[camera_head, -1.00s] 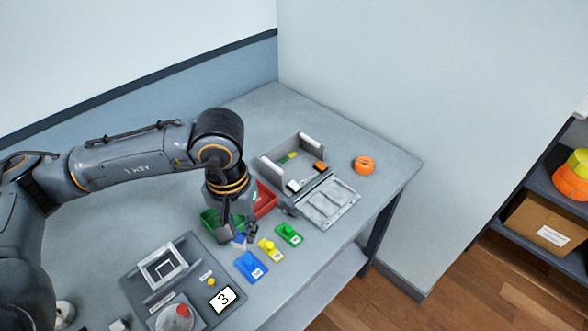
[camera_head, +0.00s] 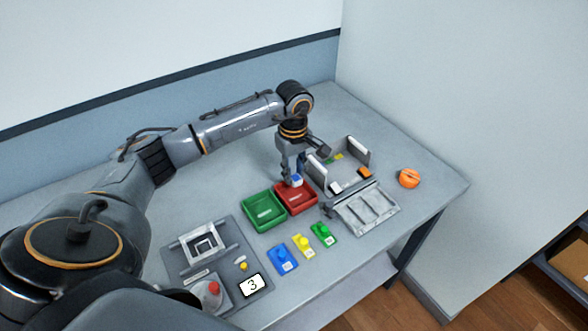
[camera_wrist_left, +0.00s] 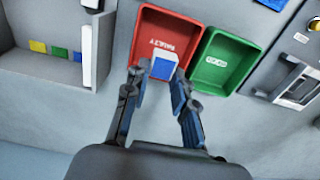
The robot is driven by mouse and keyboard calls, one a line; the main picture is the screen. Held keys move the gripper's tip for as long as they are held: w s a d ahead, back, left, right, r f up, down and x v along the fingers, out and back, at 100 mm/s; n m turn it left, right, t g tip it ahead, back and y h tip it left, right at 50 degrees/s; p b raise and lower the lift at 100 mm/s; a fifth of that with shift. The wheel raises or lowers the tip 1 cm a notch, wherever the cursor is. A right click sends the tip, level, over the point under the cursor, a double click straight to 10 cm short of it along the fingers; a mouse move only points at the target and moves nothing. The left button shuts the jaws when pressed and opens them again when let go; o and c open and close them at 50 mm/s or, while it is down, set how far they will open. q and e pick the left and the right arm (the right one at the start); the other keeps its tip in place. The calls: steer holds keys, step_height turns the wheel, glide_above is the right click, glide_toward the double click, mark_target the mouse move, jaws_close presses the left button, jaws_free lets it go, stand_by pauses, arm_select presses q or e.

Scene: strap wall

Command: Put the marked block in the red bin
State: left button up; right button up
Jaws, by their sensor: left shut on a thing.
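The block (camera_head: 296,180), blue with a white face, is held at the tips of my left gripper (camera_head: 292,178). In the left wrist view the block (camera_wrist_left: 164,69) sits between the two fingers and appears over the red bin (camera_wrist_left: 149,31), whose label reads "FAULTY". In the head view the red bin (camera_head: 300,202) lies under the gripper. I cannot tell whether the block touches the bin floor. No mark on the block can be read. My right gripper is not in view.
A green bin (camera_head: 263,210) stands left of the red bin. A grey open box (camera_head: 338,180) with small coloured blocks stands right. Blue, yellow and green pieces (camera_head: 303,245) lie in front, near a panel with a "3" card (camera_head: 251,286). An orange object (camera_head: 409,178) lies far right.

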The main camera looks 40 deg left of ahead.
arm_select(q)
step_height(320, 180, down, 4)
steer(key=shift+r+b, duration=0.2)
steer(key=shift+b, duration=0.75)
steer(key=shift+f+b, duration=0.7)
steer(key=shift+f, duration=0.05)
steer(key=shift+f+b, duration=0.25)
steer(key=shift+b, duration=0.3)
steer(key=o, duration=0.9)
